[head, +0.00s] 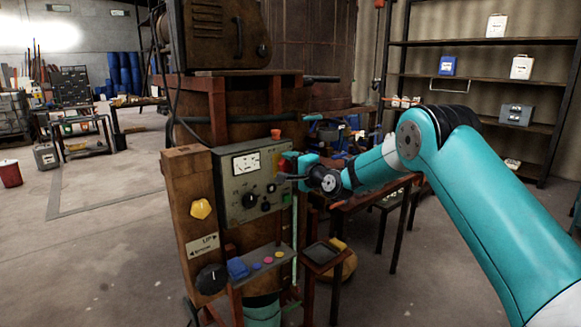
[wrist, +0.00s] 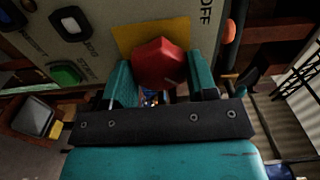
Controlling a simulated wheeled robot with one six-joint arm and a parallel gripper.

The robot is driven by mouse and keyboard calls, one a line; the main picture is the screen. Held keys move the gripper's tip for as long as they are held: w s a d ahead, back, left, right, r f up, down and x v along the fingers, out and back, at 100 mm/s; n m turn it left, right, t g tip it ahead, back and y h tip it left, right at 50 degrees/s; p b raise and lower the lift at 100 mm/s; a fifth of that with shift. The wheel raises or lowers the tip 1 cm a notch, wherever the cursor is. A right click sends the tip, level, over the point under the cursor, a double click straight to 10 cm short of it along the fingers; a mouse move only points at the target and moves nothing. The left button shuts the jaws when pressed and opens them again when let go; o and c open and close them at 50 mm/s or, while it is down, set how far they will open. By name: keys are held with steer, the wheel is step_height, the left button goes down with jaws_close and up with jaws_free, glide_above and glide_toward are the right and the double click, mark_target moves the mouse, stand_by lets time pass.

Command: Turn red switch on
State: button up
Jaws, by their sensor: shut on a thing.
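The red switch (wrist: 160,64) is a faceted red knob on a yellow plate (wrist: 182,32) on the control panel. In the wrist view it sits between the two teal fingers of my gripper (wrist: 163,82), which is shut on it. The word "OFF" is printed on the panel to the right of the yellow plate. In the head view my gripper (head: 288,172) reaches the right edge of the grey control panel (head: 232,205) from the right. The switch is mostly hidden there by my gripper.
A green button (wrist: 66,74) and dark buttons lie left of the switch in the wrist view; an orange lamp (wrist: 229,32) is at its right. A yellow knob (head: 201,208) and a black dial (head: 211,279) are on the wooden post. Shelves (head: 480,80) stand behind my arm.

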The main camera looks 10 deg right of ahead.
steer(key=shift+m, duration=0.4)
steer(key=o, duration=0.9)
steer(key=b+v, duration=0.6)
steer(key=v, duration=1.1)
steer(key=shift+s+d+b, duration=0.15)
steer(key=shift+d+b, duration=0.05)
steer(key=shift+b, duration=0.15)
